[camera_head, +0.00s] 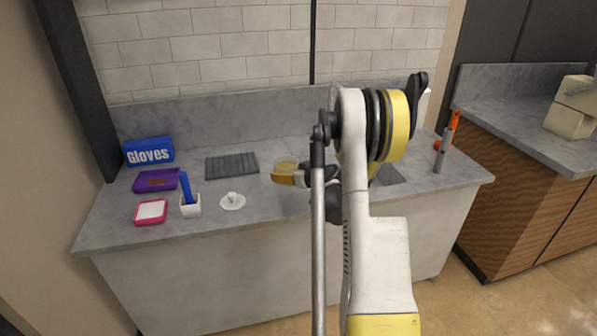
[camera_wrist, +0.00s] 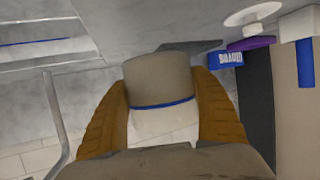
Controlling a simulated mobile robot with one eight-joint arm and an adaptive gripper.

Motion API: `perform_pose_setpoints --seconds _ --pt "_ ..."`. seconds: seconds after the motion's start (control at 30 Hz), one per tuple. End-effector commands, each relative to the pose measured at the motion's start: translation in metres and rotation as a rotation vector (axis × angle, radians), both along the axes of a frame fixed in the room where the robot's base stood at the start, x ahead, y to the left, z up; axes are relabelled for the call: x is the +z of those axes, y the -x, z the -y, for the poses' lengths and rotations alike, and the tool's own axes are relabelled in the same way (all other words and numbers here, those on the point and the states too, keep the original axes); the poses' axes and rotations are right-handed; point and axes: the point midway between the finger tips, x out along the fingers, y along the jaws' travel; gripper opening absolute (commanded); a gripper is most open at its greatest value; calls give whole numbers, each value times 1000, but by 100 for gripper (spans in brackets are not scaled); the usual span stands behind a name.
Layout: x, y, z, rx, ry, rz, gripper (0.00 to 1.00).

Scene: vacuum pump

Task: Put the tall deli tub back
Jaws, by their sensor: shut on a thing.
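My gripper (camera_head: 290,178) is over the middle of the grey counter (camera_head: 262,212). In the wrist view my gripper (camera_wrist: 161,92) has its two orange-brown fingers on either side of a tall tub (camera_wrist: 160,78) and is shut on it. The tub is dull grey-beige with a blue band and a paler part beyond the band. In the head view a pale yellowish round shape (camera_head: 287,163) shows beside the fingers; I cannot tell whether it is the tub. My arm hides part of the counter on the right.
On the left stand a blue Gloves box (camera_head: 149,152), a purple tray (camera_head: 156,180), a pink-rimmed box (camera_head: 151,212), a white holder (camera_head: 190,207) with a blue item and a white knobbed disc (camera_head: 232,201). A dark ribbed mat (camera_head: 232,165) lies behind. A grey cylinder (camera_head: 441,155) stands right.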

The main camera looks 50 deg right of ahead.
Motion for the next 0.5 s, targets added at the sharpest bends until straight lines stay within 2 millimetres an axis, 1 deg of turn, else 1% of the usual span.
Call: perform_pose_setpoints --seconds 0.03,0.2,0.4,0.5 --pt "-9 -7 -8 4 0 -1 40" --pt "-21 -22 -22 2 -1 -1 40" --pt "-25 -27 -28 0 0 0 40" --pt "-32 -27 -28 0 0 0 40"
